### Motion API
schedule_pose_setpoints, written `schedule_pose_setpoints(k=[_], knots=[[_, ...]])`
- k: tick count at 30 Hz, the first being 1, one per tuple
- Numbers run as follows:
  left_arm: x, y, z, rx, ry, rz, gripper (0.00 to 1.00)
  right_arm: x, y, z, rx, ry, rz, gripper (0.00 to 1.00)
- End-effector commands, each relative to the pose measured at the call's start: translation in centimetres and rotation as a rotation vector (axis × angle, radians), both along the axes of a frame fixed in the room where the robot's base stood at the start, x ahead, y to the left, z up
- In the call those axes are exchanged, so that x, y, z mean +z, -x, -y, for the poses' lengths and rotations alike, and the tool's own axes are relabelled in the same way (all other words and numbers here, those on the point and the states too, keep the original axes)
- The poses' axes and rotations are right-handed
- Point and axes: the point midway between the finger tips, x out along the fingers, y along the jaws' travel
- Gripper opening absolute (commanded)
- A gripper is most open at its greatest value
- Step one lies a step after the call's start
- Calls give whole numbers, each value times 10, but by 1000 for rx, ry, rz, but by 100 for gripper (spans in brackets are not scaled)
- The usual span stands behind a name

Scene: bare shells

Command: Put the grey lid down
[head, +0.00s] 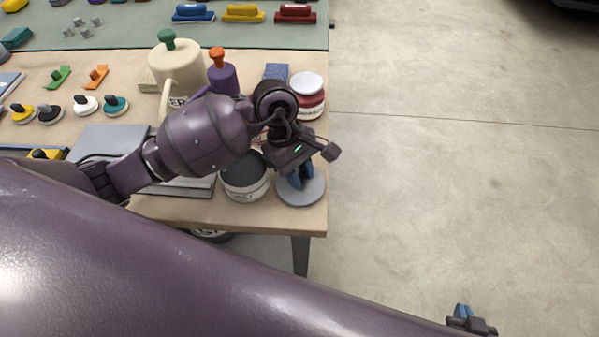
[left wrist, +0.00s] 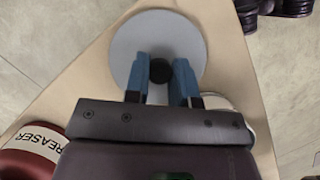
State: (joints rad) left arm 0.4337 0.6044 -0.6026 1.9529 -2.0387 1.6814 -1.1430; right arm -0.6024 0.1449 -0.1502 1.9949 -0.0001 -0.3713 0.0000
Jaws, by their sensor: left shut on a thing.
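The grey lid (head: 304,191) is a flat round disc with a small dark knob, near the table's front right corner. It also shows in the left wrist view (left wrist: 140,35). My left gripper (head: 296,180) is shut on the lid's knob, one blue finger on each side of it in the left wrist view (left wrist: 160,73). The lid looks level and close to the tabletop; I cannot tell whether it touches. My right gripper (head: 470,322) is at the bottom right, away from the table, and its jaw opening is unclear.
A white tin (head: 244,188) with a dark top stands just left of the lid. A red tin (head: 310,103) with a pale lid is behind it. The table's (head: 190,211) right and front edges are close to the lid. Grey sheets lie further left.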

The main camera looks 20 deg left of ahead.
Motion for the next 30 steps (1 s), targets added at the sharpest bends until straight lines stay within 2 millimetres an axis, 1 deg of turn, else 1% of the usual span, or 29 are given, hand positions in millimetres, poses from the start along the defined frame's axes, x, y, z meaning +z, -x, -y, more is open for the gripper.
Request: schedule_pose_setpoints(k=[2, 9, 13, 14, 18, 21, 26, 30], knots=[[-5, 0, 0, 1, 1, -1, 1, -1, 2, 0, -1, 1, -4, 0], [-5, 0, 0, 0, 0, 1, 1, 0, 2, 0, -2, 0, -3, 0], [-9, 0, 0, 0, 0, 0, 1, -4, 1, 0, 0, 0, -4, 0], [-9, 0, 0, 0, 0, 1, 27, -2, 0, 0, 0, 0, -2, 0], [-8, 0, 0, -1, 1, 1, 48, 1, -5, -1, 3, -1, 8, 0], [-8, 0, 0, -1, 1, 1, 49, 3, -8, -2, 5, -1, 15, 0], [-7, 0, 0, -1, 1, 1, 49, 3, -8, -2, 4, -2, 16, 0], [-1, -1, 0, 0, 1, 3, 49, 6, -7, -2, 2, -2, 17, 0]])
